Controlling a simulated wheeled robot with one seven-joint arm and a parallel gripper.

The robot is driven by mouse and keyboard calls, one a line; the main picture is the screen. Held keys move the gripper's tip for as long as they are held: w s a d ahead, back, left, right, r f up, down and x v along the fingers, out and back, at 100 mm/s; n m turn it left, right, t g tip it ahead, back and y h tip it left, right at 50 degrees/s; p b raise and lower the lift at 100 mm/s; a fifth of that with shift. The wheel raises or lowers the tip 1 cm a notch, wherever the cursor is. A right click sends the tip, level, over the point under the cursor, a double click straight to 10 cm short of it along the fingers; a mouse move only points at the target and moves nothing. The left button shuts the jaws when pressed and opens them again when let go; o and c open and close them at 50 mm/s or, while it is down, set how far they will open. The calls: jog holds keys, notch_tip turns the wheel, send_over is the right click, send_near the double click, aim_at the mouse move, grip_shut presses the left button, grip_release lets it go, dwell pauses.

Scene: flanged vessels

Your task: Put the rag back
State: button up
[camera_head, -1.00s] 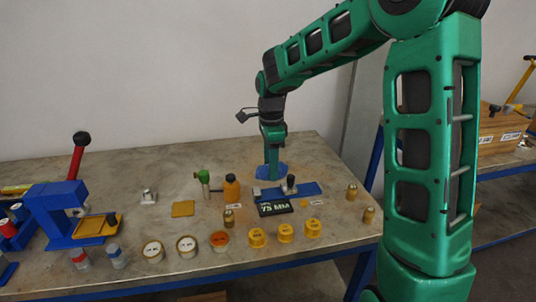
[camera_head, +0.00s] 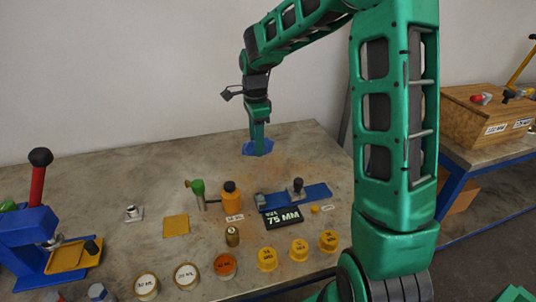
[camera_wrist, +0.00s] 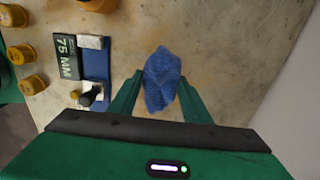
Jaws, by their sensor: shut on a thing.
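The rag (camera_head: 258,148) is a crumpled blue cloth at the back right of the bench, behind the blue rail. My gripper (camera_head: 258,146) points straight down at it. In the wrist view the rag (camera_wrist: 161,80) lies between the two green fingers of my gripper (camera_wrist: 160,88), which are shut on it. Its lower edge appears close to the bench top; I cannot tell whether it touches.
A blue rail (camera_head: 318,196) and a black "75 MM" sign (camera_head: 283,219) stand in front of the rag. An orange bottle (camera_head: 231,198) and a green-topped item (camera_head: 198,190) are to the left. Several yellow caps (camera_head: 299,250) line the front. A wooden box (camera_head: 487,115) is on another bench.

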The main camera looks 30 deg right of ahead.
send_over(270, 159)
notch_tip(270, 159, down, 6)
jog(key=shift+r, duration=0.25)
jog(key=shift+f, duration=2)
jog(key=o, duration=1)
jog(key=shift+o, duration=0.2)
jog(key=shift+r, duration=0.1)
notch_tip(270, 159, up, 11)
jog(key=s+d+r+n+h, duration=0.15)
jog(key=s+r+n, duration=0.3)
jog(key=s, duration=0.65)
jog(key=s+f+n+y, duration=0.1)
jog(key=s+n, duration=0.8)
jog(key=s, duration=2)
jog(key=shift+s+a+f+y, duration=0.2)
jog(key=shift+s+f+y, duration=0.2)
jog(key=shift+f, duration=0.1)
